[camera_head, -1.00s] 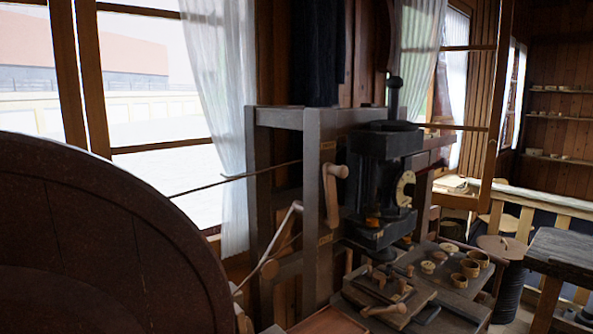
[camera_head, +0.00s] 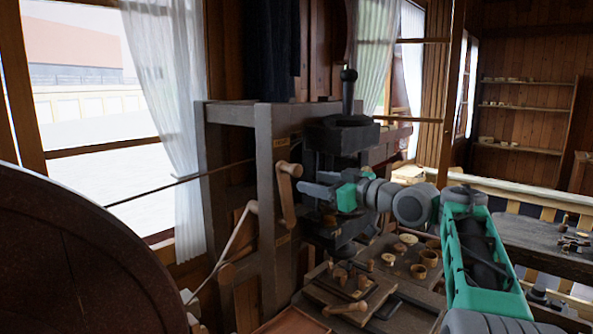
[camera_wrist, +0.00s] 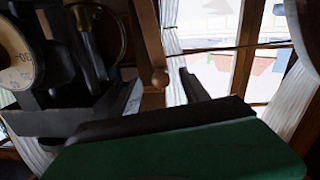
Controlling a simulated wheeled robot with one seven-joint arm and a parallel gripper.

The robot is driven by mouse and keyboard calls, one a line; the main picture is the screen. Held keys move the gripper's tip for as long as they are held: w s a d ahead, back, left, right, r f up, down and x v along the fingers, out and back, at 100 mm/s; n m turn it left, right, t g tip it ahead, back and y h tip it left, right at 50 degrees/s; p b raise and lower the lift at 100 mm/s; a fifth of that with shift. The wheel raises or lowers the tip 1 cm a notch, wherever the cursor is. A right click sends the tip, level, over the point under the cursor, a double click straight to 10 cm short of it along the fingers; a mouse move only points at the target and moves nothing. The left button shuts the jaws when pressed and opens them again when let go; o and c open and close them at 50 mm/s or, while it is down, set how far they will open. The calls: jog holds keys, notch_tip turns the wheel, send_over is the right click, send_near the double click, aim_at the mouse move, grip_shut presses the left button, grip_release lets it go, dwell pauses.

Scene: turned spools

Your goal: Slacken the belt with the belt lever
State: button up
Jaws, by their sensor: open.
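The belt lever (camera_head: 286,195) is a wooden bar with a round knob on the near post of the grey frame. It stands roughly upright, knob end up, between a small upper label and a lower label, both too small to read. It also shows in the wrist view (camera_wrist: 150,45), its knob seen between my fingertips. My gripper (camera_head: 308,184) is open, with its grey fingers pointing left at the lever, close to its right side. I cannot tell whether they touch it. A thin dark belt (camera_head: 178,184) runs from the large wheel (camera_head: 75,255) to the frame.
The dark machine head (camera_head: 340,135) with its upright black-knobbed rod stands right behind my gripper. Below is a bench with small turned cups (camera_head: 428,258) and a wooden-handled tool (camera_head: 345,307). A pale rod (camera_head: 236,238) slants left of the post. A window is at left.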

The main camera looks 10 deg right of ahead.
aim_at(300, 171)
jog(key=shift+w+r+n+y, duration=0.2)
jog(key=shift+r+n+y, duration=0.25)
jog(key=shift+r, duration=0.4)
jog(key=p+x, duration=0.3)
jog(key=x, duration=0.3)
jog(key=shift+w+a+f, duration=0.15)
jog(key=shift+w+a, duration=0.1)
jog(key=shift+w, duration=0.15)
grip_shut()
